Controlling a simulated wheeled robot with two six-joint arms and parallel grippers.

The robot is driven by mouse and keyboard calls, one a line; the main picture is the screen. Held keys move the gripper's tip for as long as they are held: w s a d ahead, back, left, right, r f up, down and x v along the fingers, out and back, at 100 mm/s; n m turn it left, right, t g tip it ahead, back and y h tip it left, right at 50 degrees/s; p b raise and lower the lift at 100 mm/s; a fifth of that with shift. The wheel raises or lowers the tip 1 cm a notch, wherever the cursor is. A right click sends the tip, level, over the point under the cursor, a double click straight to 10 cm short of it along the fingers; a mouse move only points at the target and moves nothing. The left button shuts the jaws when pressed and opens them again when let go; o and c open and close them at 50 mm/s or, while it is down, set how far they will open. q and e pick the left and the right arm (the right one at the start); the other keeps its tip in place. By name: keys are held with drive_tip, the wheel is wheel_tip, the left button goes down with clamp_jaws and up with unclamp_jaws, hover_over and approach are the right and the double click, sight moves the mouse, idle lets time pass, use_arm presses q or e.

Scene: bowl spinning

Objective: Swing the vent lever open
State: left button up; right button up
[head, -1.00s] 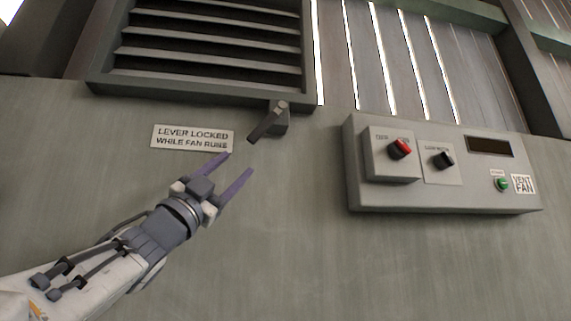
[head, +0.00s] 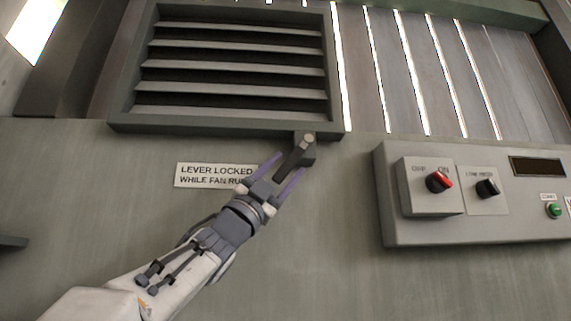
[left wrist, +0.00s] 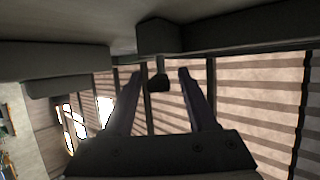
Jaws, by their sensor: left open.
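The vent lever (head: 295,156) is a short dark handle on a pivot block below the right end of the louvred vent (head: 235,119). It slants down to the left. My left gripper (head: 291,163) is open, its two purple fingers on either side of the lever's lower part. In the left wrist view, the lever's dark end (left wrist: 158,82) shows between the open fingers (left wrist: 158,74), with gaps on both sides; it does not look gripped. My right gripper is not in view.
A sign (head: 205,175) reading "LEVER LOCKED WHILE FAN RUNS" is partly covered by my left gripper. A control box (head: 395,232) to the right carries a red switch (head: 438,182), a black knob (head: 487,189), a green button (head: 554,210) and a dark display (head: 538,166).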

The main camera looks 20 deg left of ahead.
use_arm(q)
clamp_jaws()
idle(1.4)
